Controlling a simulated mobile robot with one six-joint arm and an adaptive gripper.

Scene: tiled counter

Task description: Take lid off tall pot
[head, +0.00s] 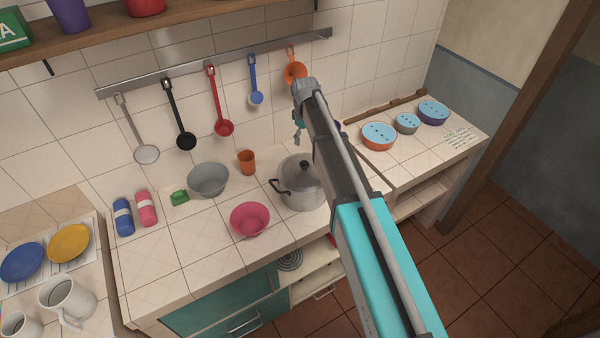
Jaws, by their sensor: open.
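The tall pot (298,200) is grey metal and stands upright on the tiled counter, right of centre in the head view. Its grey lid (292,170) sits on top, with a dark knob (306,167) in the middle. A dark handle (279,187) sticks out at the pot's left. My arm crosses the picture and hides the right side of the pot. My gripper (297,138) appears small at the arm's far end, above the lid in the picture and apart from it. It is open and empty.
A pink bowl (249,220), a grey bowl (208,180) and an orange cup (246,163) stand left of the pot. Utensils hang from a wall rail (220,62) behind. Several lidded containers stand on the right counter, including an orange one (379,142).

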